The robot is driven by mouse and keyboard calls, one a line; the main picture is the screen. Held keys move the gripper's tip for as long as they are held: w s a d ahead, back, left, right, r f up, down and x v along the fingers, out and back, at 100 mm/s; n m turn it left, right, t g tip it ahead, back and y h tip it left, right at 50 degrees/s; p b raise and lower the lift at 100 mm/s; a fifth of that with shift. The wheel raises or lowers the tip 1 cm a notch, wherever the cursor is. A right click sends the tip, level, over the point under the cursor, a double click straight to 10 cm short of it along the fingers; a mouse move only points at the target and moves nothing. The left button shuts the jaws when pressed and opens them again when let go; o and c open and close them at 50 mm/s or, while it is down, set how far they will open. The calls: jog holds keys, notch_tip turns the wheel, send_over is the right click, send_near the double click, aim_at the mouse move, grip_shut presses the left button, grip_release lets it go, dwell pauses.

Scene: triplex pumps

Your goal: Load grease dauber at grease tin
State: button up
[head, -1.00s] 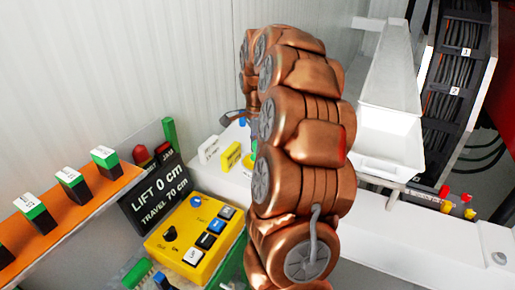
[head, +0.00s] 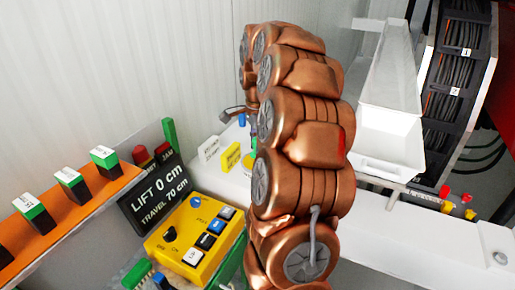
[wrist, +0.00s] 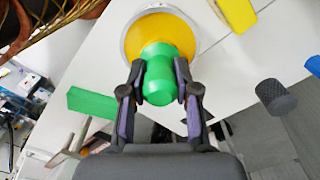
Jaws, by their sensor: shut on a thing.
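In the wrist view my gripper (wrist: 158,95) is shut on the green handle of the grease dauber (wrist: 158,76). The fingers press on both sides of the handle. Beyond the handle is the round grease tin (wrist: 190,35), with a grey rim and yellow grease inside. The dauber's far end lies over the tin and is hidden behind the handle, so I cannot tell whether it touches the grease.
A yellow control box (head: 195,240) and a black lift display (head: 155,195) stand left of my arm. An orange shelf (head: 75,215) holds several green-topped blocks. A white chute (head: 390,90) is at the right. In the wrist view a dark knurled cylinder (wrist: 275,96) stands right of the tin.

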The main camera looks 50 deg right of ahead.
jog(key=shift+r, duration=2.9)
